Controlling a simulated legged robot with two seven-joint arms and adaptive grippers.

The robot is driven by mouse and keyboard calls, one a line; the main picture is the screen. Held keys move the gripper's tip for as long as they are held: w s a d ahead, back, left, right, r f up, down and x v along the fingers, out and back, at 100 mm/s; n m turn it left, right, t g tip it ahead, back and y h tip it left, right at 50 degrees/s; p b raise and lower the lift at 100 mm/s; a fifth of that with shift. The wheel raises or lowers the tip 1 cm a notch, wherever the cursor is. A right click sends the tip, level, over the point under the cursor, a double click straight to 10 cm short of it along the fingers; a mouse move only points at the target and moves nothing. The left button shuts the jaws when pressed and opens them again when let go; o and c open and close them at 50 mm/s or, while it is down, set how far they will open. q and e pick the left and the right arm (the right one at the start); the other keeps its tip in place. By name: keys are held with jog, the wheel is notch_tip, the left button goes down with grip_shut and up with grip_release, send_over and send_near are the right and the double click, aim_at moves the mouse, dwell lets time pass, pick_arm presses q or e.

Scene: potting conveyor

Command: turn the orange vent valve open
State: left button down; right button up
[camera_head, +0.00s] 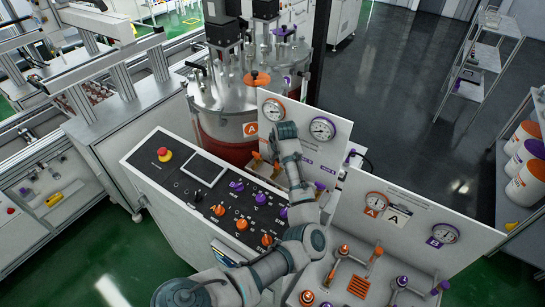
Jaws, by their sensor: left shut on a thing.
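My left arm comes in from the bottom left and bends up across the control console. Its wrist end stands in front of the white gauge panel with the orange "A" label. My left gripper (269,151) is mostly hidden by my own wrist, low in front of this panel. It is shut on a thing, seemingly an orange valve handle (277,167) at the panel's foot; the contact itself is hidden. I cannot tell how far the handle is turned. Another orange knob (257,78) sits on the steel tank lid behind, apart from my gripper. My right gripper is not in view.
The console (180,185) carries orange and purple knobs and a red button (164,154). The gauge panel (335,150) stands close behind my wrist. A second gauge panel (410,225) with upright levers is at the lower right. A shelf (484,58) stands far right.

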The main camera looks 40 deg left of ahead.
pick_arm(q)
jog(key=m, duration=0.2)
jog(key=m+t+h, duration=0.1)
jog(key=m, duration=0.2)
jog(key=shift+w+d+f+m+h, duration=0.15)
jog(key=shift+d+m+h, duration=0.15)
jog(key=shift+d, duration=0.1)
jog(key=shift+d+m+t+h, duration=0.1)
jog(key=shift+m+t+h, duration=0.25)
jog(key=shift+m, duration=0.75)
jog(key=shift+m+t+h, duration=0.15)
jog(key=shift+m+h, duration=0.3)
jog(key=shift+m, duration=0.65)
jog(key=shift+f, duration=0.1)
